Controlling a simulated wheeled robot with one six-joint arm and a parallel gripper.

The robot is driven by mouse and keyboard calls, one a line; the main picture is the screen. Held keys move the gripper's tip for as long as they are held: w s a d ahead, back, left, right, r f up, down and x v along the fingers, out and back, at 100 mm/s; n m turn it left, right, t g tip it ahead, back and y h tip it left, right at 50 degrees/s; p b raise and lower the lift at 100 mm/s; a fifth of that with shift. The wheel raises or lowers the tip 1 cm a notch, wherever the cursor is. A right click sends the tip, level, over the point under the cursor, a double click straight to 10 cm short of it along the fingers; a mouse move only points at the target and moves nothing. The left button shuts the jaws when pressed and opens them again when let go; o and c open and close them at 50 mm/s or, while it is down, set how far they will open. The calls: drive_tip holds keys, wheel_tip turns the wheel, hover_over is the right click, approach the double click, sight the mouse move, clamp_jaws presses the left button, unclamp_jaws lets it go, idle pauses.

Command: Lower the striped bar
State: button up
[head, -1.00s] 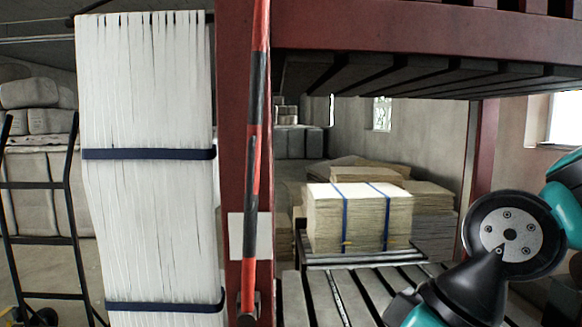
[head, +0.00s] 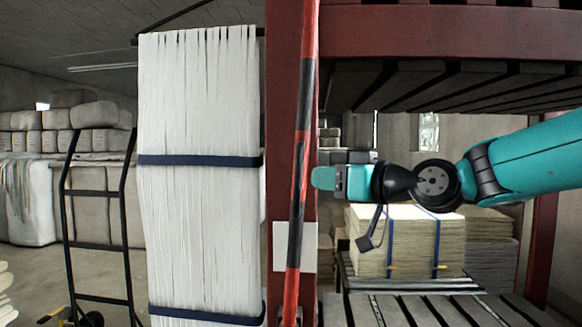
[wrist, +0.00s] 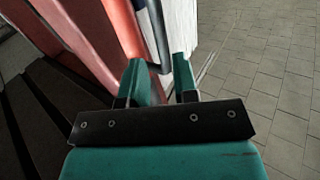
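The striped bar (head: 303,130) is red and black and stands nearly upright in front of a dark red post (head: 281,110) in the head view. Its top runs out of the picture and it leans slightly. My gripper (head: 324,178) reaches in from the right, its tip just right of the bar. I cannot tell whether it touches the bar. In the wrist view my gripper (wrist: 163,68) has its two teal fingers apart with a gap between them. Red and dark surfaces lie ahead of the fingers; which of them is the bar is unclear there.
A tall stack of white strips (head: 200,110) with dark blue bands stands left of the post. A black hand truck (head: 98,245) is farther left. Behind my arm, a strapped stack of sheets (head: 408,243) sits on the slatted lower shelf (head: 450,310). A red beam (head: 450,30) crosses above.

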drive_tip(key=p+x, duration=0.2)
drive_tip(key=x, duration=0.6)
drive_tip(key=shift+w+a, duration=0.2)
drive_tip(key=shift+a, duration=0.05)
clamp_jaws()
